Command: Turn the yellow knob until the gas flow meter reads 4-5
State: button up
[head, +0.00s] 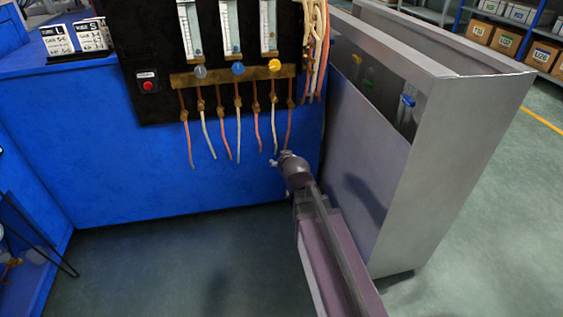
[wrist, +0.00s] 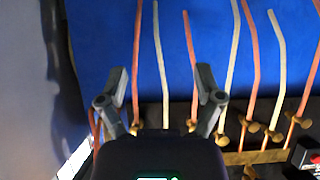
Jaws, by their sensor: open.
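The yellow knob (head: 274,64) is at the right end of a row of three on a brass bar, beside a blue and a grey knob. The gas flow meter (head: 268,27) above it is a clear vertical tube on a white scale; its reading is too small to tell and its top is cut off. My gripper (head: 279,159) is well below the yellow knob, near the lower ends of the hanging tubes. In the wrist view my gripper (wrist: 161,78) is open and empty, its fingers spread over the blue panel and tubes. The yellow knob does not show there.
Brass fittings with pink and white tubes (head: 258,128) hang below the bar (head: 220,77). A bundle of tubes (head: 315,45) hangs at the panel's right edge. A grey metal cabinet (head: 450,130) stands right of my arm. A red button (head: 148,86) is at the panel's left.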

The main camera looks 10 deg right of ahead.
dwell(0.4)
jog(key=s+r+g+p, duration=0.3)
jog(key=s+g+p, duration=0.3)
jog(key=s, duration=0.3)
jog(key=s+r+g+p, duration=0.3)
jog(key=s+g+p, duration=0.2)
jog(key=s+p, duration=0.4)
jog(key=shift+s+r+g, duration=0.2)
jog(key=shift+s+g, duration=0.2)
jog(key=shift+s, duration=0.35)
